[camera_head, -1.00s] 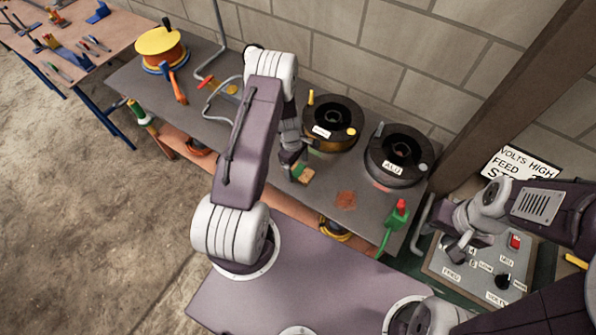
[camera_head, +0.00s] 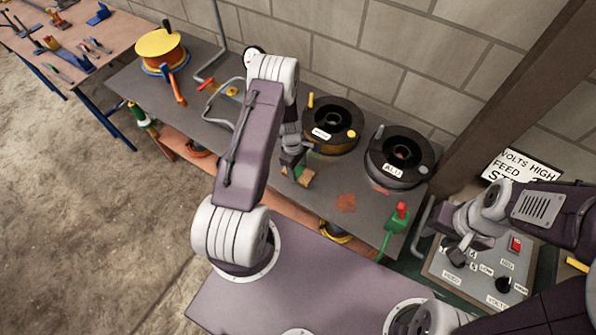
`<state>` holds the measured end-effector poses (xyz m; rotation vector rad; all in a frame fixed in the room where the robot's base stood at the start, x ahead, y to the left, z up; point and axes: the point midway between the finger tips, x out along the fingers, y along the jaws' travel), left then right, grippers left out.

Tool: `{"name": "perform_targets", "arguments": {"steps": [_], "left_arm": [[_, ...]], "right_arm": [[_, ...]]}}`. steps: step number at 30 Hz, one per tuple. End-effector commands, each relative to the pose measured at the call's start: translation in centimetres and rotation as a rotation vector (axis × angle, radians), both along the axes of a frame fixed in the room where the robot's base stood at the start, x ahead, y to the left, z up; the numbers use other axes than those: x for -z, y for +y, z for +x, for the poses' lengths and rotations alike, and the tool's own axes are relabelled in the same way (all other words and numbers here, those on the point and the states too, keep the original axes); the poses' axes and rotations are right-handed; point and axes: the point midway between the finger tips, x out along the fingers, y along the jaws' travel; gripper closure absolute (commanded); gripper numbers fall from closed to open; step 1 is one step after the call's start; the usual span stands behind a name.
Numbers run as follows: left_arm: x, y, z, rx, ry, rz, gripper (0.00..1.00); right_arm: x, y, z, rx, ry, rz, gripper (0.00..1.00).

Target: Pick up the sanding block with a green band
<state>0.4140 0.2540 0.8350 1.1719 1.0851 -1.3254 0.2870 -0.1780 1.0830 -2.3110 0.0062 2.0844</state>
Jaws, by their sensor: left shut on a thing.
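The sanding block (camera_head: 306,178) is a small tan block with a bit of green at its side, over the grey bench near its front edge. My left gripper (camera_head: 296,172) points down at it and is shut on it, with the fingers covering part of the block. I cannot tell whether the block touches the bench top. My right gripper (camera_head: 458,252) is at the right above the control panel, and its fingers are too small and dark to read.
Two dark spools (camera_head: 332,124) and (camera_head: 400,155) stand behind and right of the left gripper. A yellow and orange reel (camera_head: 160,50) stands at the bench's left end. A green tool with a red top (camera_head: 397,225) is at the right front. A grey control panel (camera_head: 480,270) lies right.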

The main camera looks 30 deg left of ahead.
Motion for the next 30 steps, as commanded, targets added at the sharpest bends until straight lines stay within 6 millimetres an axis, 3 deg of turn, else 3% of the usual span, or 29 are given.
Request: {"name": "perform_targets", "arguments": {"steps": [5,18,24,30], "left_arm": [[-3.3,-0.1,0.1,0.001,-0.005,0.003,0.84],[-8.9,-9.0,-4.1,0.006,-0.003,0.001,0.84],[-9.9,-10.5,-4.8,0.000,-0.001,0.001,0.84],[-10.0,-10.6,-4.9,0.000,-0.001,0.001,0.84]], "right_arm": [[0.7,0.0,0.0,0.000,0.000,0.000,0.64],[1.6,0.0,0.0,0.000,0.000,0.000,0.64],[1.6,0.0,0.0,0.000,0.000,0.000,0.64],[1.6,0.0,0.0,0.000,0.000,0.000,0.64]]}}
